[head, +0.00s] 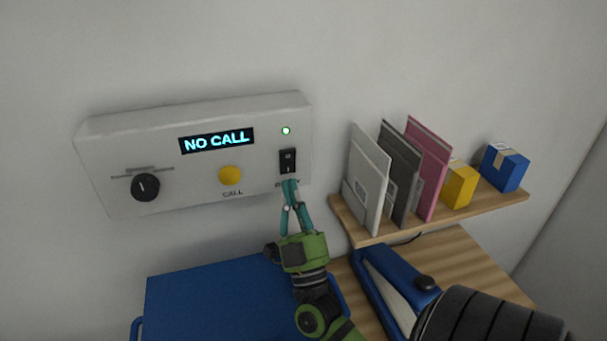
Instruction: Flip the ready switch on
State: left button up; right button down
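The black ready switch (288,161) is a rocker on the right side of a white wall panel (110,190). A small round light (286,131) above it glows green-white. The label under the switch is mostly hidden by my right gripper (289,184). That gripper has teal fingers and a green body; its fingertips are together with nothing visible between them. The tips are just below the switch's lower edge; I cannot tell if they touch the panel. My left gripper is not in view.
The panel also has a display (217,140) reading NO CALL, a yellow CALL button (230,175) and a black knob (145,187). Right of it, a wooden shelf (365,238) holds envelopes and two small boxes. Below are a blue surface (210,305) and a blue stapler-like object (385,280).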

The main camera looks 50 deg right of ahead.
jog(key=s+a, duration=0.5)
jog(key=s, duration=0.5)
jog(key=shift+s+a, duration=0.25)
jog(key=shift+a, duration=0.1)
jog(key=shift+r, duration=0.1)
